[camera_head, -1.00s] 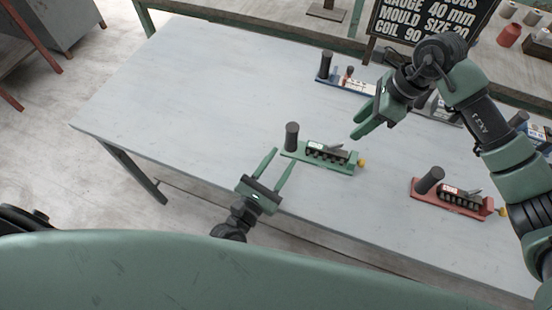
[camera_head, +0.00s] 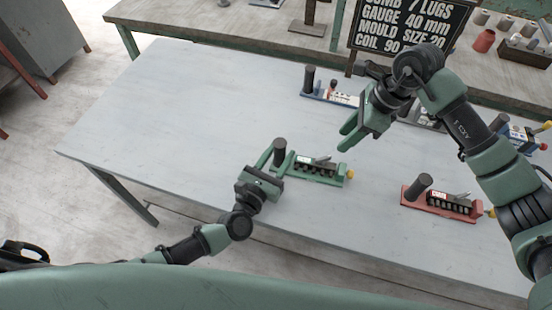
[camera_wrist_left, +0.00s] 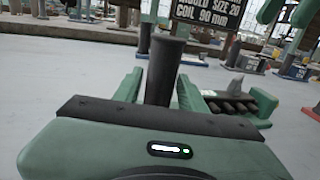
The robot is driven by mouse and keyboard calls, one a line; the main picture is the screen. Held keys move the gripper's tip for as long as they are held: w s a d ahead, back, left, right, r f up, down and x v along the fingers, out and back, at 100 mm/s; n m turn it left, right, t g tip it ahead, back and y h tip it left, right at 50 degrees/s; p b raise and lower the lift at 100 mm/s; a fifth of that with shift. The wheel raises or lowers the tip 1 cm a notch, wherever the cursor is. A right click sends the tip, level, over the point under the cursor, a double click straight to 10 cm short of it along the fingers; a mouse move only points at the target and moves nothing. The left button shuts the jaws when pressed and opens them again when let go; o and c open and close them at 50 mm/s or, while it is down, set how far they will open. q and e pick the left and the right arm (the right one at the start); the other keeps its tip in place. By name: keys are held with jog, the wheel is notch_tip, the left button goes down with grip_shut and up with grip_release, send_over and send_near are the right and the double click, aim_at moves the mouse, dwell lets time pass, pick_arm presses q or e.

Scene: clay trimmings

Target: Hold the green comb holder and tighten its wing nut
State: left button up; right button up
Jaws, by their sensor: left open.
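The green comb holder (camera_head: 318,180) lies on the table with a dark upright post handle (camera_head: 280,150) at its left end. A yellow wing nut (camera_head: 350,175) sits at its right end. My left gripper (camera_head: 275,160) is open, with its fingers on either side of the post. In the left wrist view the post (camera_wrist_left: 163,70) stands between the two fingers, and I cannot tell whether they touch it. The holder's comb part (camera_wrist_left: 230,105) shows to the right there. My right gripper (camera_head: 343,140) hangs above and behind the holder, its fingers apart and empty.
A red holder (camera_head: 440,205) lies to the right and a blue one (camera_head: 330,97) behind. Another blue holder (camera_head: 520,135) is at the far right, partly behind my right arm. A sign (camera_head: 405,25) stands at the back. The table's left side is clear.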

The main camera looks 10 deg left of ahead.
pick_arm(q)
grip_shut()
dwell(1.4)
pick_arm(e)
jog(key=shift+c, duration=0.7)
notch_tip(320, 180, up, 3)
jog(key=n+h, duration=0.4)
jog(key=n, duration=0.2)
send_over(324, 157)
jog(key=shift+n, duration=0.4)
notch_tip(324, 157, down, 12)
jog(key=shift+s+f, duration=0.1)
